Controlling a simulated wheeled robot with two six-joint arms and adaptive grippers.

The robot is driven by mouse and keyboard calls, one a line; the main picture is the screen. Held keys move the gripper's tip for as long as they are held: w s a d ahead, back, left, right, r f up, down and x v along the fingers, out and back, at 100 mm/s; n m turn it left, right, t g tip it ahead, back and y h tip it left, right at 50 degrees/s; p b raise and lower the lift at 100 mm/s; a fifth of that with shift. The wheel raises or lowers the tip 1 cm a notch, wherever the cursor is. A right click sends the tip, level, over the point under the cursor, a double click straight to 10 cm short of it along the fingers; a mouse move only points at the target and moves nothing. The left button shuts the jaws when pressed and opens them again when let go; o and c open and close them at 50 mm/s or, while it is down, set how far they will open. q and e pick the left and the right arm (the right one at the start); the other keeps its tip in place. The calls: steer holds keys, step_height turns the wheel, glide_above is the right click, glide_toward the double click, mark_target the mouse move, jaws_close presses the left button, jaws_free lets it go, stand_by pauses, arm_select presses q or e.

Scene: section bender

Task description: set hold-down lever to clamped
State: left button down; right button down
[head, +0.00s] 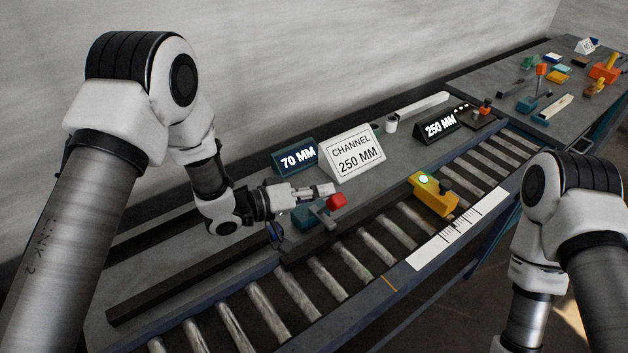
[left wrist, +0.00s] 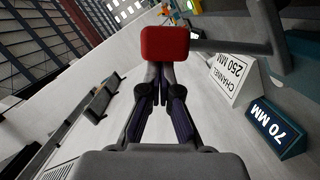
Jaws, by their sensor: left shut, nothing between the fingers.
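The hold-down lever appears to be the grey arm with a red knob (head: 337,201) on a teal base (head: 306,217) beside the roller track. My left gripper (head: 328,190) is just behind and left of the knob, with its fingers shut and empty. In the left wrist view the red knob (left wrist: 165,43) is just beyond the closed fingertips (left wrist: 160,78), and the grey lever arm (left wrist: 235,46) runs right from it. I cannot tell whether fingers and knob touch. My right arm shows at the right, but its gripper is out of frame.
A 70 MM display (head: 296,157) and a CHANNEL 250 MM sign (head: 353,153) stand behind the lever. A yellow block (head: 433,196) with a lit green spot sits over the rollers (head: 330,278), near a white scale (head: 460,229).

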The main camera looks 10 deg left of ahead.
arm_select(q)
steer(key=shift+s+d+f, duration=0.5)
steer(key=shift+s+d, duration=0.05)
steer(key=shift+s, duration=0.05)
steer(key=shift+s+f, duration=0.1)
steer(key=shift+f, duration=0.1)
steer(key=v, duration=1.2)
steer(key=shift+r, duration=0.25)
